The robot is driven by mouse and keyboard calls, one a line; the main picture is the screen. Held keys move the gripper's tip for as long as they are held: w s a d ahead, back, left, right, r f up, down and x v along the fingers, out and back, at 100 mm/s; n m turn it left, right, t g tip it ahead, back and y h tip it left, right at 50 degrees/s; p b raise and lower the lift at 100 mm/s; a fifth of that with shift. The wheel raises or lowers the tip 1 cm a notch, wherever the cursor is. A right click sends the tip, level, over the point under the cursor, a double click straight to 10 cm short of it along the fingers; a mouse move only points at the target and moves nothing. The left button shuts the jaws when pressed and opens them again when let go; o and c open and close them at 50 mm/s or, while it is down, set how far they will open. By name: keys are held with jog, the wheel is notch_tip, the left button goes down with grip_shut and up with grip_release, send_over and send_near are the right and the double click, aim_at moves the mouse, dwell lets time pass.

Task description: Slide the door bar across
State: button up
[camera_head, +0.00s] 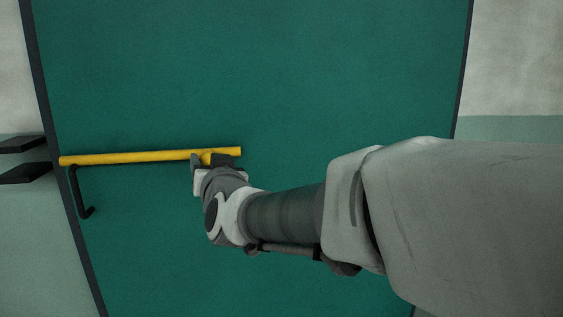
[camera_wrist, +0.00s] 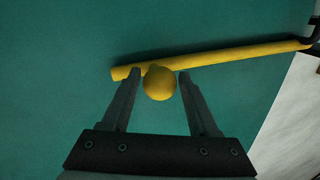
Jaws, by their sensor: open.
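The yellow door bar (camera_head: 130,157) lies nearly level across the green door (camera_head: 290,80); its left end is close to the door's left edge. In the wrist view the bar (camera_wrist: 230,58) runs from the middle up to the right. A round yellow knob (camera_wrist: 159,83) stands out from the bar near one end. My gripper (camera_wrist: 160,76) is open, with one finger on each side of the knob; a small gap shows on the right, and contact on the left is unclear. In the head view my gripper (camera_head: 212,160) is at the bar's right part and partly hides it.
A black bent handle (camera_head: 80,192) hangs on the door below the bar's left end. Two dark brackets (camera_head: 22,174) stick out from the pale wall beside the door's left edge, with a gap between them roughly level with the bar. The door above the bar is clear.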

jog(key=shift+w+a, duration=0.15)
jog(key=shift+w, duration=0.2)
jog(key=shift+c, duration=0.2)
grip_shut()
dwell(1.1)
